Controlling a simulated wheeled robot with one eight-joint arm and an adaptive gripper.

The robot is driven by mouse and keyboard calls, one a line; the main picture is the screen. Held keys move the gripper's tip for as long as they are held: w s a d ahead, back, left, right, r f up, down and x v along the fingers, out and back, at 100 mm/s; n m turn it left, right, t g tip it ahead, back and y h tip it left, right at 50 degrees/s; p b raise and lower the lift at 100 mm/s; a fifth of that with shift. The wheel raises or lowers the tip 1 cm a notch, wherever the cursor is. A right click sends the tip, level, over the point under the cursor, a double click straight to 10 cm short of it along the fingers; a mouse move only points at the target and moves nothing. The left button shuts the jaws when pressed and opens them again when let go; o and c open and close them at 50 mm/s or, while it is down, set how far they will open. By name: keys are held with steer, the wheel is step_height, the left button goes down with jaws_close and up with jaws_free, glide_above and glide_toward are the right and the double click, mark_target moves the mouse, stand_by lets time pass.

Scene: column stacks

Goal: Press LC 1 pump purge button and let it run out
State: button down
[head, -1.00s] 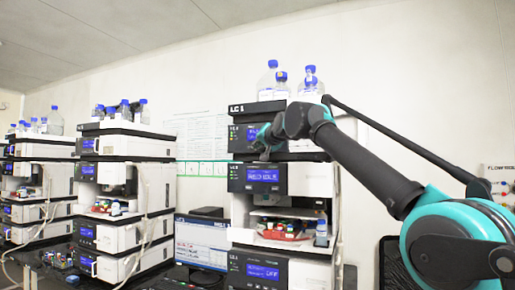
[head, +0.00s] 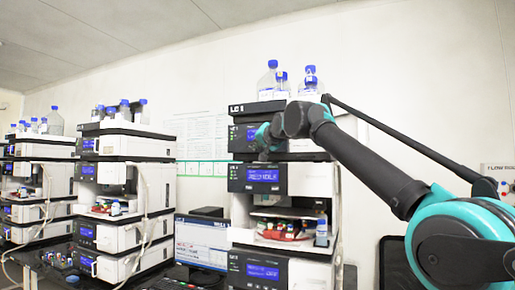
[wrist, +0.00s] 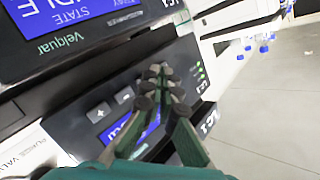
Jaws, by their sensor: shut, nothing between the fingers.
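The LC 1 pump (head: 235,142) is the top dark-fronted module of the nearest stack in the head view, with a blue display largely blocked by my arm. In the wrist view its panel (wrist: 75,125) appears inverted, with plus and minus buttons, a blue display (wrist: 125,130), green lights and an "LC 1" label. My gripper (wrist: 156,85) is shut and empty, its dark fingertips in front of this panel, beside the minus button. I cannot tell whether they touch it. No button marked purge is readable; the fingers cover part of the panel. My gripper also shows in the head view (head: 264,148).
Blue-capped bottles (head: 268,80) stand on top of the stack. Below the pump is a module with a lit blue display (head: 263,175), then an open sample bay (head: 285,228). A monitor (head: 201,243) and other stacks stand to the left.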

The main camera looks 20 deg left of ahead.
steer(key=shift+s, duration=0.15)
steer(key=s, duration=0.5)
steer(key=shift+a, duration=0.2)
stand_by(0.3)
stand_by(0.8)
